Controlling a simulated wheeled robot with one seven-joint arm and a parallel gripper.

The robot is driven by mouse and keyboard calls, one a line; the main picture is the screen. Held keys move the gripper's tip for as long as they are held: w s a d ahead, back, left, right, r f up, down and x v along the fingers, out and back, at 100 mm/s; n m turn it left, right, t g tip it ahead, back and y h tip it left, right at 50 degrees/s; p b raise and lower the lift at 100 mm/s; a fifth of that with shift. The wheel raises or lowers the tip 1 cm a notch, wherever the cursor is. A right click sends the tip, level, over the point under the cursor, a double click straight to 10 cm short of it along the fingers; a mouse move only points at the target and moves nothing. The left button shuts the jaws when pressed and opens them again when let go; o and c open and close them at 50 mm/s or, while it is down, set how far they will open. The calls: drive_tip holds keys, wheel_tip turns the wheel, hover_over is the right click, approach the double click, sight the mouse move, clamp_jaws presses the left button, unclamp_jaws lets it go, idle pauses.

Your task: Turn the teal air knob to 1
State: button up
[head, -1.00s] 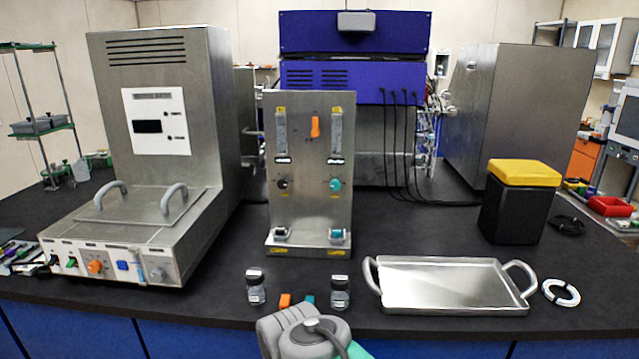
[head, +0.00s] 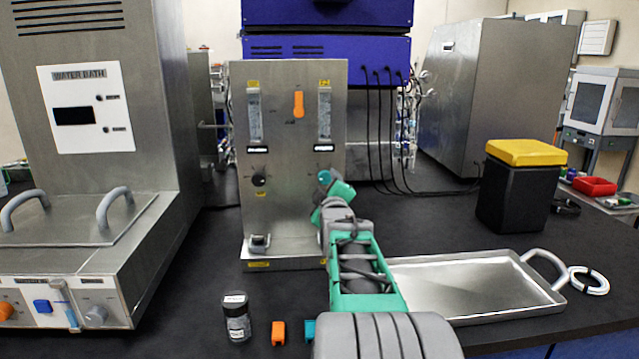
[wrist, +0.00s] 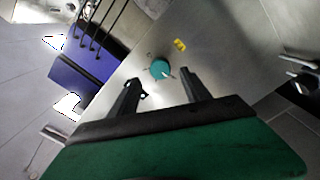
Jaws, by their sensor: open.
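The teal air knob (head: 324,177) is on the right side of the upright metal panel (head: 292,215), below the right flow tube. In the wrist view the teal knob (wrist: 160,69) shows on the panel just beyond the fingertips, roughly between them, with a pale pointer mark on its edge. My gripper (wrist: 157,80) is open, with its two dark fingers apart and nothing between them. In the head view my arm reaches up to the panel and partly covers the area around the knob. The knob's scale markings are too small to read.
A black knob (head: 259,180) and an orange lever (head: 298,104) are on the same panel. The water bath (head: 95,170) stands at left. A metal tray (head: 470,285) lies right of my arm. A small vial (head: 236,318) stands in front.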

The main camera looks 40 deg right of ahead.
sight(325, 179)
drive_tip(key=x, duration=0.5)
drive_tip(key=shift+c, duration=0.3)
clamp_jaws()
